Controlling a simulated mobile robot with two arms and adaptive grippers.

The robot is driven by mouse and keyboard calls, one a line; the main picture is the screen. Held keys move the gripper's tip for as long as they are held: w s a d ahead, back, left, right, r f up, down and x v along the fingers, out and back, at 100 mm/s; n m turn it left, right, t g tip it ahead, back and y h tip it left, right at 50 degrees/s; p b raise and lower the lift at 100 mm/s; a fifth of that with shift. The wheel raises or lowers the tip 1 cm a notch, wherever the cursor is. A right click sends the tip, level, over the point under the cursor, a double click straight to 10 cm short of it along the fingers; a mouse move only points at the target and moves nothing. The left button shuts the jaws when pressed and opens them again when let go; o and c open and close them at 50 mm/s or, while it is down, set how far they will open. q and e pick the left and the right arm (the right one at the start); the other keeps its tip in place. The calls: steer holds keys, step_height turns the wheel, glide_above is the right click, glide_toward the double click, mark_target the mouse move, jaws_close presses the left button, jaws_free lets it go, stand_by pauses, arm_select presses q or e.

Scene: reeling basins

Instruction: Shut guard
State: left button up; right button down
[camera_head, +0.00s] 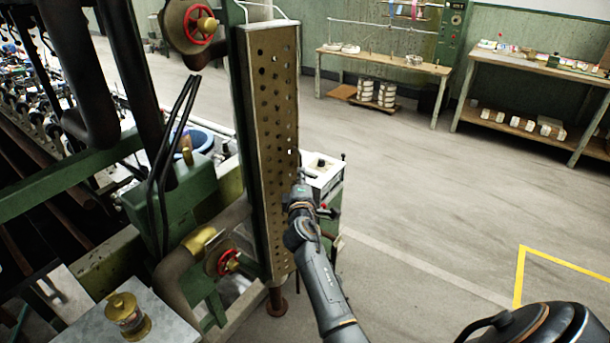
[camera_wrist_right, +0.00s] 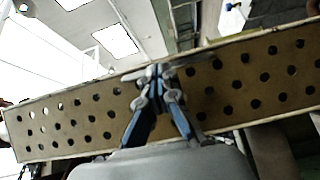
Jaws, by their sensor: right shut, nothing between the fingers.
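The guard (camera_head: 272,130) is a tall upright perforated metal panel at the right end of the green machine. In the right wrist view the guard (camera_wrist_right: 70,123) runs across the picture behind the fingers, its rows of holes plain. My right gripper (camera_head: 299,188) is at the guard's right edge, around mid height. In the wrist view my right gripper (camera_wrist_right: 157,75) is shut, with its fingertips at the panel's edge and nothing seen between them. Whether they touch the panel I cannot tell. My left gripper is not in view.
Red valve wheels (camera_head: 201,25) and (camera_head: 229,262) sit left of the guard on pipes. A white box (camera_head: 322,172) stands just behind my right gripper. Wooden tables (camera_head: 385,62) stand along the far wall. The floor at the right is clear, with a yellow line (camera_head: 560,262).

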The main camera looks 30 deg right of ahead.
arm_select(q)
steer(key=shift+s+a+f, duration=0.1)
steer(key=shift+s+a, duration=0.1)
arm_select(e)
steer(key=w+d, duration=0.1)
steer(key=w+d+n+t+y, duration=0.1)
steer(key=w, duration=0.1)
steer(key=w+d+y, duration=0.1)
steer(key=shift+w+d+r+n, duration=0.25)
steer(key=shift+w+r+n, duration=0.05)
stand_by(0.3)
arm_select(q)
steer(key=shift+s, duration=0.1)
arm_select(e)
steer(key=shift+f, duration=0.1)
